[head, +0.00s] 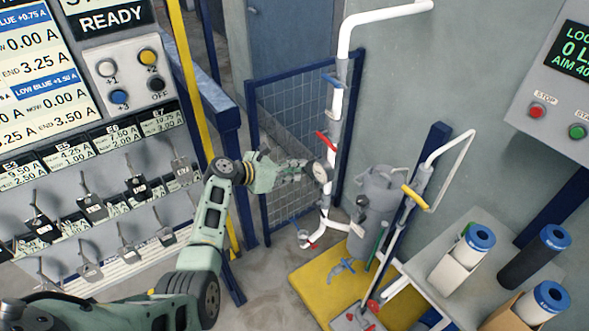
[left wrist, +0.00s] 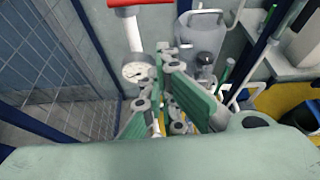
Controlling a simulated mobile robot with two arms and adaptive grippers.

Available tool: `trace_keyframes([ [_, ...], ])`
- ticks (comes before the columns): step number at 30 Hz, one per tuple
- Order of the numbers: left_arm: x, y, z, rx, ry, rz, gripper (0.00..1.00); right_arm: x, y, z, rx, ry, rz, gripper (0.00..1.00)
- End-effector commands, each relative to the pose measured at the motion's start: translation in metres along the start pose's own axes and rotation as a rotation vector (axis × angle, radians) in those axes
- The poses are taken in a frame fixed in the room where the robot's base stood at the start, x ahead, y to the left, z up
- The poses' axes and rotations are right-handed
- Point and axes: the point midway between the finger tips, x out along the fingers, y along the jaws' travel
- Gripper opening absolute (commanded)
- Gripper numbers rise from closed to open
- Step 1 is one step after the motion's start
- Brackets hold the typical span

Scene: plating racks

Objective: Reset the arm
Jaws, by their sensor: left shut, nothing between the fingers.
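My left arm comes in from the lower left in the head view and reaches toward the white pipe. My left gripper (head: 302,168) is shut and empty, close to the round pressure gauge (head: 320,172) on the pipe. In the left wrist view my left gripper (left wrist: 172,108) shows with its green fingers, and the gauge (left wrist: 137,70) is just beyond and to the left. I cannot tell whether the fingers touch the gauge or the pipe. My right gripper is not in view.
A red valve handle (head: 327,141) and a blue handle (head: 333,81) sit on the pipe above the gauge. A grey tank (head: 381,190) stands right of it on a yellow platform (head: 318,284). A blue-framed mesh gate (head: 285,110) is behind. A panel with toggle switches (head: 92,206) is at left.

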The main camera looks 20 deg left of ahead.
Motion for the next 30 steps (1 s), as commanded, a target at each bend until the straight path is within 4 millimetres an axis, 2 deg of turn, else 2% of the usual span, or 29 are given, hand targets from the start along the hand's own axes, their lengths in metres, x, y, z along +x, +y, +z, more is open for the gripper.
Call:
trace_keyframes([
  [14,0.000,0.000,-0.001,0.001,0.002,0.000,0.00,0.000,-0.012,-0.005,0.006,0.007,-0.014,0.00],
  [17,0.003,-0.003,-0.017,0.025,0.027,0.002,0.00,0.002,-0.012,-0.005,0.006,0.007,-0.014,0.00],
  [20,0.010,-0.010,-0.061,0.101,0.098,0.009,0.00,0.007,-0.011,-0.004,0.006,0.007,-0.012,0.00],
  [23,0.017,-0.023,-0.128,0.241,0.212,0.008,0.00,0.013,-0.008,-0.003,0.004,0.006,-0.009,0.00],
  [25,0.017,-0.035,-0.182,0.363,0.303,-0.008,0.00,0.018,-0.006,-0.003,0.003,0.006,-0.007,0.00],
  [29,0.009,-0.062,-0.278,0.609,0.464,-0.072,0.00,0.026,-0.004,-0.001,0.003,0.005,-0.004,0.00],
  [30,0.005,-0.072,-0.308,0.689,0.510,-0.102,0.00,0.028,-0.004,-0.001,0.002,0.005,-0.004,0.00],
])
